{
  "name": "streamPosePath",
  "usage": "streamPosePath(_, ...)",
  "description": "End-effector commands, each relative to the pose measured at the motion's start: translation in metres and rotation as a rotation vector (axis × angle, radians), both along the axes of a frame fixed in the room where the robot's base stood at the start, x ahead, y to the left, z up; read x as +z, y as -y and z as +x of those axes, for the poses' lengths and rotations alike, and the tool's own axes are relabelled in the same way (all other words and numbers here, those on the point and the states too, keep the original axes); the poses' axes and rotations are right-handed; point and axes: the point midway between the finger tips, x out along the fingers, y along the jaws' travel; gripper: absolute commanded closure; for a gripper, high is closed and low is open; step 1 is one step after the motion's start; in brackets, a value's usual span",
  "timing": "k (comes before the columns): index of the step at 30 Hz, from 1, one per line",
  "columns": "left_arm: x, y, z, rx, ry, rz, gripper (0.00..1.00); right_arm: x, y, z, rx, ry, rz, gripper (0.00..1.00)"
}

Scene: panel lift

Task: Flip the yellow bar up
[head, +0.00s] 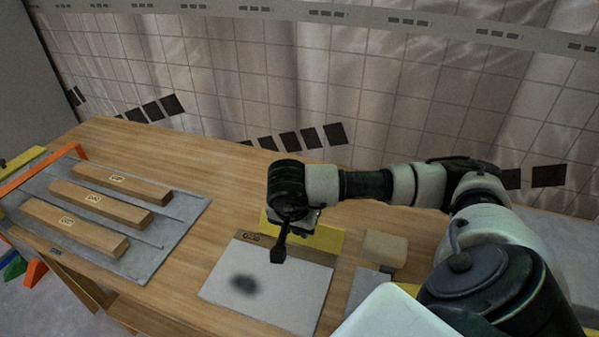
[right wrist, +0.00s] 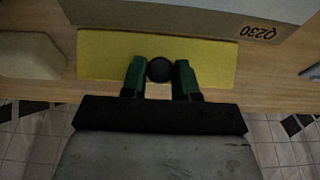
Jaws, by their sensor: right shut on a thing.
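The yellow bar (head: 326,239) runs along the back edge of a light grey panel (head: 300,287), partly hidden behind my right gripper (head: 279,252). In the right wrist view the yellow bar (right wrist: 105,57) spans the picture. A dark round knob (right wrist: 159,69) stands in front of its middle. My right gripper (right wrist: 160,76) has its two green fingers on either side of the knob and is shut on it. In the head view the fingers point down over the panel's back edge. The knob cannot be made out there. My left gripper is not in view.
A beige block (head: 385,248) stands right of the panel. A grey board (head: 170,240) with wooden bars (head: 122,184) and an orange edge strip lies at the left of the wooden table (head: 215,170). A tiled wall (head: 300,80) rises behind. Bare tabletop lies between board and panel.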

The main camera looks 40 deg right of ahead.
Motion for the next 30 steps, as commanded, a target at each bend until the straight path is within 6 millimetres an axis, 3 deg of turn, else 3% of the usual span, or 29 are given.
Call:
streamPosePath(1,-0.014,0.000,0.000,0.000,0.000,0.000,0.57,-0.006,-0.004,0.000,0.006,0.028,-0.040,0.94)
streamPosePath(3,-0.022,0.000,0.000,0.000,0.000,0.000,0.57,-0.006,-0.008,-0.002,0.005,0.058,-0.099,0.94)
streamPosePath(8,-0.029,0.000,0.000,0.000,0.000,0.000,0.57,-0.004,-0.015,-0.006,0.003,0.123,-0.228,0.94)
streamPosePath(21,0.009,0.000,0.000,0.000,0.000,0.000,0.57,-0.006,-0.028,-0.014,0.003,0.243,-0.474,0.94)
streamPosePath(30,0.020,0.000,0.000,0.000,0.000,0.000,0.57,-0.012,-0.031,-0.015,0.000,0.275,-0.529,0.94)
